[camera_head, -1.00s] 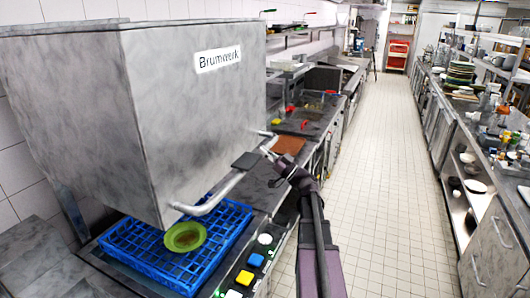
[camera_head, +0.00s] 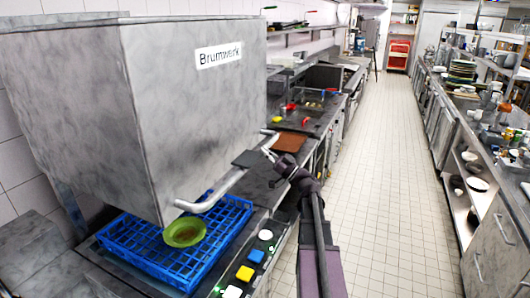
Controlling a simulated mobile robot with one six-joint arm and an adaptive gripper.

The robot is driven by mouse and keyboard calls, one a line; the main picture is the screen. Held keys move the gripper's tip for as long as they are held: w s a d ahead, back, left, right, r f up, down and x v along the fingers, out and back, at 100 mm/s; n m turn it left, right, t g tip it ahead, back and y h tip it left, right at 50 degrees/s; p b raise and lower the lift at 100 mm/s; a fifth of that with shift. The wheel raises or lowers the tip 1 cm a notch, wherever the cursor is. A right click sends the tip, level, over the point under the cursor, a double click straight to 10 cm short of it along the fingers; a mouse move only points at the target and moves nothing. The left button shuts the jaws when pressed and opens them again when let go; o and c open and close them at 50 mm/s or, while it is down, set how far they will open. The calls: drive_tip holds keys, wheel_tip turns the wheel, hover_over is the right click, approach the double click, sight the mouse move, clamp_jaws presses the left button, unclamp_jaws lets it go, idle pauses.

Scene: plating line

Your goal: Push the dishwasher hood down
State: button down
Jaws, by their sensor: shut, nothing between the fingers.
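The dishwasher hood (camera_head: 200,110) is a large grey box marked "Brumwerk" at the left. It is raised, with a gap between its lower edge and the blue rack (camera_head: 137,257). A silver bar handle (camera_head: 222,192) runs along the hood's lower front edge. A green bowl (camera_head: 184,233) sits in the rack, partly under the hood. My gripper (camera_head: 268,152) is shut at the far end of the handle, with nothing visible in it. I cannot tell whether it touches the bar.
Yellow, blue and white buttons (camera_head: 245,273) are on the machine's front edge. A dark counter (camera_head: 262,185) with a brown board (camera_head: 288,142) lies behind. The tiled aisle (camera_head: 385,170) is clear. A shelved counter (camera_head: 450,125) with dishes runs along the right.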

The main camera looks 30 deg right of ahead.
wheel_tip(320, 180, down, 35)
drive_tip(key=b, duration=3.4)
drive_tip(key=shift+f, duration=0.15)
